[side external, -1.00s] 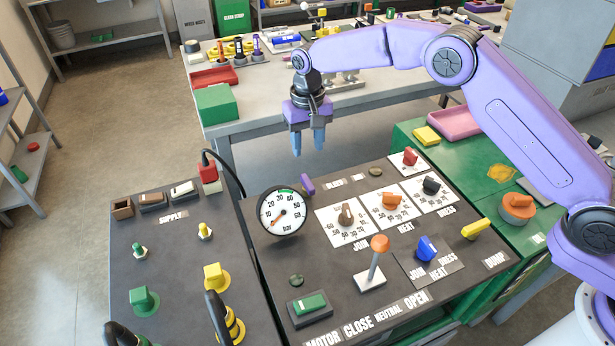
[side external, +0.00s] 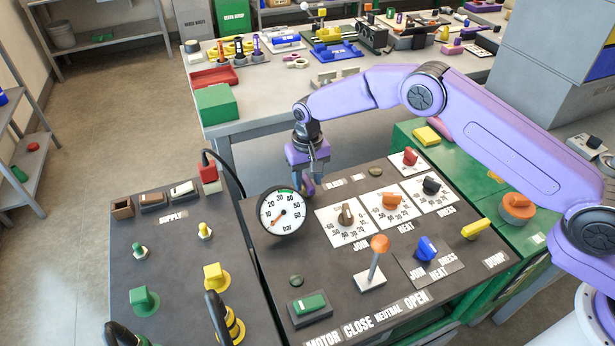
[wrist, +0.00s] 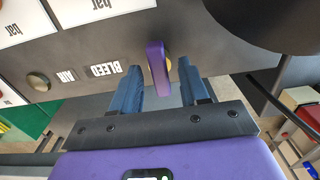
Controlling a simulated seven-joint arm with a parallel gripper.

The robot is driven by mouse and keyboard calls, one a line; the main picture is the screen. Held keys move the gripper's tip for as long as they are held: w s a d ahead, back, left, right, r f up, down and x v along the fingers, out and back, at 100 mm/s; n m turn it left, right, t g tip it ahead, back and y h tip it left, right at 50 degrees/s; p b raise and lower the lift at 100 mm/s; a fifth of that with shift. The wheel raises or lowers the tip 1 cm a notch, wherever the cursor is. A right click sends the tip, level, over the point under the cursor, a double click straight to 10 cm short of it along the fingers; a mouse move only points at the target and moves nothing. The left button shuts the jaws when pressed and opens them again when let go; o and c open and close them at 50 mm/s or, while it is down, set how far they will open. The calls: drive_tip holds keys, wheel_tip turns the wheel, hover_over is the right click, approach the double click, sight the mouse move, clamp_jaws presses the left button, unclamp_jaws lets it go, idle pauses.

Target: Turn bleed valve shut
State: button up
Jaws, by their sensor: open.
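The bleed valve's purple lever (wrist: 157,72) shows in the wrist view beside the white BLEED label (wrist: 106,70), with a bit of brass at its side. My gripper (wrist: 158,80) is open, with one blue finger on each side of the lever. I cannot tell whether either finger touches it. In the side external view, my gripper (side external: 308,188) is low at the panel's back edge, just behind the gauge, and mostly covers the purple lever.
The round pressure gauge (side external: 283,212) stands up close in front of my gripper. Dials, including a brown knob (side external: 346,214), lie to its right. A black cable (side external: 232,172) runs to a red plug (side external: 208,172) on the left. The bench (side external: 260,115) is behind.

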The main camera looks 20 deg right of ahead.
clamp_jaws()
drive_tip(key=shift+n, duration=0.4)
drive_tip(key=n, duration=1.3)
drive_tip(key=shift+n, duration=2)
drive_tip(key=shift+a, duration=0.1)
